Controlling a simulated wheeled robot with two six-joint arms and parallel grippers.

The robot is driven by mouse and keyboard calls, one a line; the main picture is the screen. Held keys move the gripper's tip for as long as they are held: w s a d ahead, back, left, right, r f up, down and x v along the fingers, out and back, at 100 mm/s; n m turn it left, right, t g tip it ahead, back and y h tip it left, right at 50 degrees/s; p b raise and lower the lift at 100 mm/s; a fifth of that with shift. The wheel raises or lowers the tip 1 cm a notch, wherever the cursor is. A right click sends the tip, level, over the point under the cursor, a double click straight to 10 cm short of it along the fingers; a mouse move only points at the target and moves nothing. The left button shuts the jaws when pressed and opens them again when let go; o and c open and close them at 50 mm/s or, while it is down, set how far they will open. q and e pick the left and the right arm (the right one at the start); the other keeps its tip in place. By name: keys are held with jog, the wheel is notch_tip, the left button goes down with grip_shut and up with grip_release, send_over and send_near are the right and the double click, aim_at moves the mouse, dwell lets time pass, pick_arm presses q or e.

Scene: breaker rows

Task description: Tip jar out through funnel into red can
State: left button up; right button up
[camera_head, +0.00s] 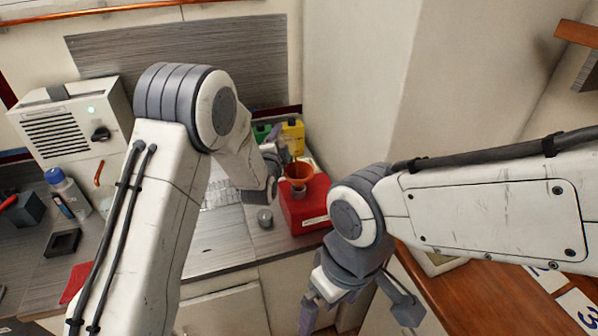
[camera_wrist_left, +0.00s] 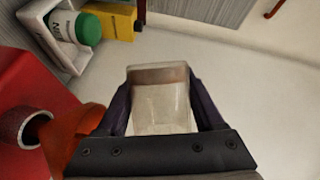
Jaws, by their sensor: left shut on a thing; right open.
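The red can (camera_head: 302,212) stands on the counter near its front edge, with the orange funnel (camera_head: 299,172) upright on its top. In the left wrist view the funnel (camera_wrist_left: 82,132) and the red can (camera_wrist_left: 35,75) are at the left. My left gripper (camera_wrist_left: 160,100) is shut on the pale, see-through jar (camera_wrist_left: 160,112), which has a brownish band at its far end. The jar is beside the funnel in that view; its contents are unclear. In the head view my left wrist hides most of the jar. My right gripper (camera_head: 357,312) is open and empty, low in front of the counter.
Yellow (camera_head: 293,138) and green (camera_head: 262,131) containers stand behind the can. A small grey round piece (camera_head: 265,217) lies left of it. A blue-capped bottle (camera_head: 66,192) and a vented box (camera_head: 68,130) are at left. A wooden table (camera_head: 480,290) is at right.

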pick_arm(q)
jog(key=shift+s+d+f+m+b, duration=0.3)
jog(key=shift+d+m+b, duration=0.25)
jog(key=shift+b, duration=0.55)
jog(key=shift+s+d+r+m+t+b, duration=0.1)
jog(key=shift+r+m+t+b, duration=0.55)
jog(key=shift+m+b, duration=0.6)
dwell(0.6)
